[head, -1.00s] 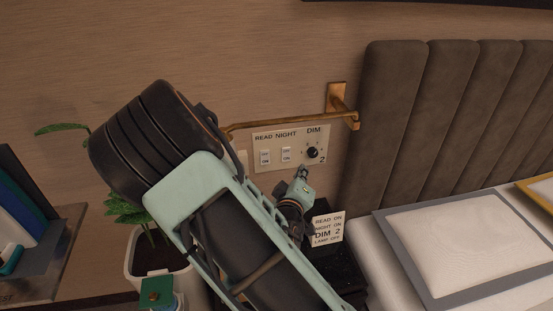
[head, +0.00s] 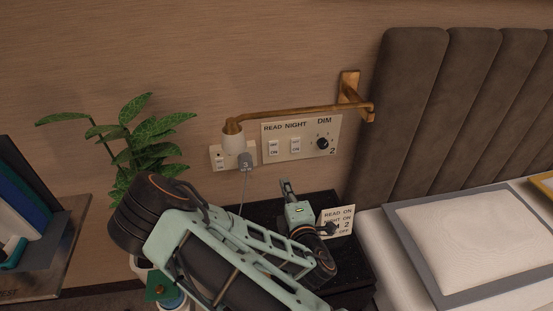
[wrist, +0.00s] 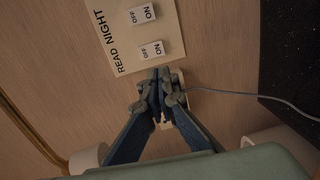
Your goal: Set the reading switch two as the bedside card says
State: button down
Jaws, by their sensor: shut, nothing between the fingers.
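The switch panel (head: 309,151) on the wall carries a READ switch (head: 274,148), a NIGHT switch (head: 295,146) and a black DIM knob (head: 323,143) with a "2" below it. In the wrist view the READ switch (wrist: 150,50) and NIGHT switch (wrist: 142,14) show OFF and ON marks; I cannot tell which way they are set. The bedside card (head: 340,217) reads READ ON, NIGHT ON; its lower lines are partly covered by my arm. My gripper (head: 285,185) is shut and empty, below the panel. In the wrist view its fingertips (wrist: 163,75) appear beside the READ end.
A brass wall lamp (head: 300,109) with a white head (head: 233,142) reaches across above the panel. A socket plate with a grey plug (head: 245,162) and cable is left of it. A plant (head: 140,140), black nightstand (head: 345,275) and padded headboard (head: 415,110) stand around.

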jog(key=shift+f, duration=0.1)
jog(key=w+b, duration=0.1)
jog(key=b, duration=0.3)
jog(key=w+a+b, duration=0.1)
jog(key=b, duration=0.3)
jog(key=shift+f, duration=0.1)
jog(key=shift+b, duration=0.4)
jog(key=b, duration=0.3)
jog(key=shift+w+d+f+b, duration=0.2)
jog(key=shift+b, duration=0.15)
jog(key=b, duration=0.5)
send_near(274, 153)
jog(key=x, duration=0.6)
jog(key=shift+w+a+f, duration=0.1)
jog(key=shift+w+f, duration=0.05)
jog(key=shift+w, duration=0.25)
